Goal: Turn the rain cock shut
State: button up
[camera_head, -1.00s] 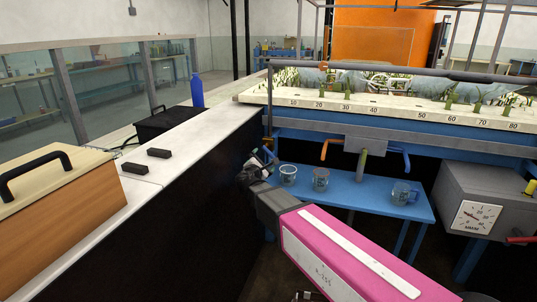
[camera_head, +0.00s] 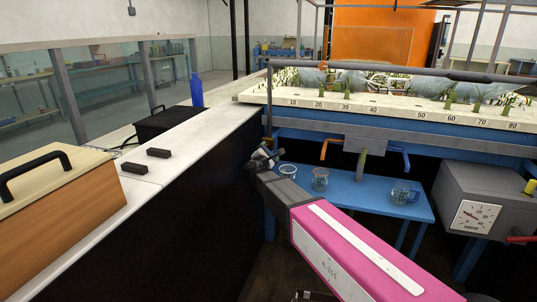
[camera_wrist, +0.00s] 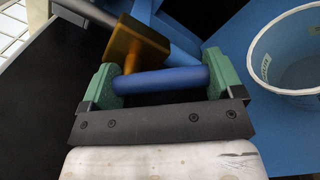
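A valve shows in the wrist view, with a brass-coloured block (camera_wrist: 137,44) and a blue bar handle (camera_wrist: 160,81). I take it to be the rain cock; no label shows. My gripper (camera_wrist: 165,84) has its two green pads at the two ends of the blue bar, which spans the gap between them. It appears shut on the bar, though small gaps at the ends cannot be ruled out. In the head view my gripper (camera_head: 263,158) is at the left end of the flume frame, and the handle is mostly hidden there.
A blue shelf (camera_head: 345,193) close by holds a clear cup (camera_head: 287,171), a glass (camera_head: 320,179) and a mug (camera_head: 401,194). Orange (camera_head: 330,149), green (camera_head: 362,161) and blue (camera_head: 399,154) fittings hang under the flume. A white-topped bench (camera_head: 190,146) stands left. A grey dial box (camera_head: 495,195) is right.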

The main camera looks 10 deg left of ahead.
jog(key=c, duration=0.5)
jog(key=m, duration=0.3)
jog(key=a+m, duration=0.1)
jog(key=shift+f+m, duration=0.3)
jog(key=shift+f, duration=0.05)
jog(key=shift+a+f+m, duration=0.1)
jog(key=shift+a+m, duration=0.15)
jog(key=shift+m, duration=0.8)
jog(key=shift+a+m, duration=0.2)
jog(key=shift+m, duration=0.85)
